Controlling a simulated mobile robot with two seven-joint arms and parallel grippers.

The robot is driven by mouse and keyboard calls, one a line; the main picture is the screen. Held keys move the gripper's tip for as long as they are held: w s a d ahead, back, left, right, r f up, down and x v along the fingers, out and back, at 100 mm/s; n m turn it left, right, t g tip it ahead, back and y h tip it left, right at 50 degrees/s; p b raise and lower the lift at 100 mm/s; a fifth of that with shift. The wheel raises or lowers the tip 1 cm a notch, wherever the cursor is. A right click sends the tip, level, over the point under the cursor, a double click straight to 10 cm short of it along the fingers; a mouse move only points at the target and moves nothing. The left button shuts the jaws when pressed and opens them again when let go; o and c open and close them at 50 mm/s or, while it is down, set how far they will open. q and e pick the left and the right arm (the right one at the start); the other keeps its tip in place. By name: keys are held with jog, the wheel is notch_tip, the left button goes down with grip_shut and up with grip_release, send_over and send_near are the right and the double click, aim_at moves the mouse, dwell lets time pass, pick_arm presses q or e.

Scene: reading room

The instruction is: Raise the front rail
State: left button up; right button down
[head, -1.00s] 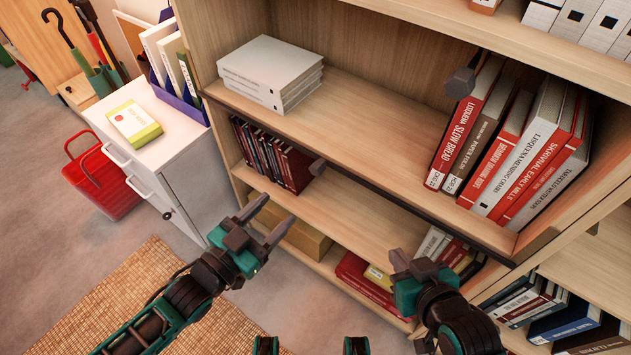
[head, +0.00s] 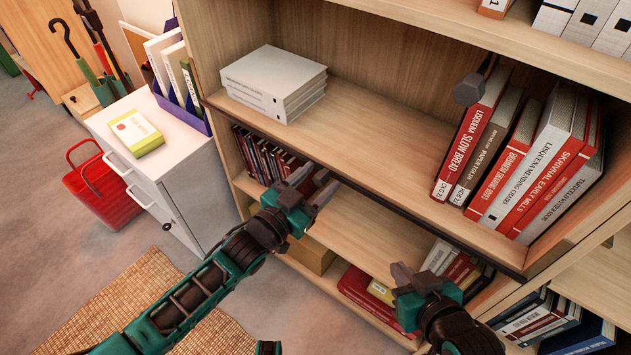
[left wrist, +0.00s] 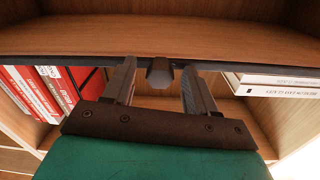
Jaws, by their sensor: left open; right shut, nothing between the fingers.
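The front rail (head: 450,237) is a thin dark bar along the front edge of the middle shelf. It also crosses the left wrist view (left wrist: 222,66). A dark six-sided knob (left wrist: 160,73) on the rail shows between my left fingers in the left wrist view. In the head view my left gripper hides it. My left gripper (head: 318,187) is open at the rail, its fingers on either side of the knob; I cannot tell whether they touch it. My right gripper (head: 402,277) is shut and empty, below the rail, in front of the lower shelf.
White books (head: 274,82) lie stacked at the left of the shelf. Red and white books (head: 510,155) lean at its right. A dark knob-like part (head: 468,92) hangs above them. A white cabinet (head: 155,165) and a red basket (head: 103,190) stand left. The shelf's middle is clear.

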pick_arm(q)
grip_shut()
dwell(0.4)
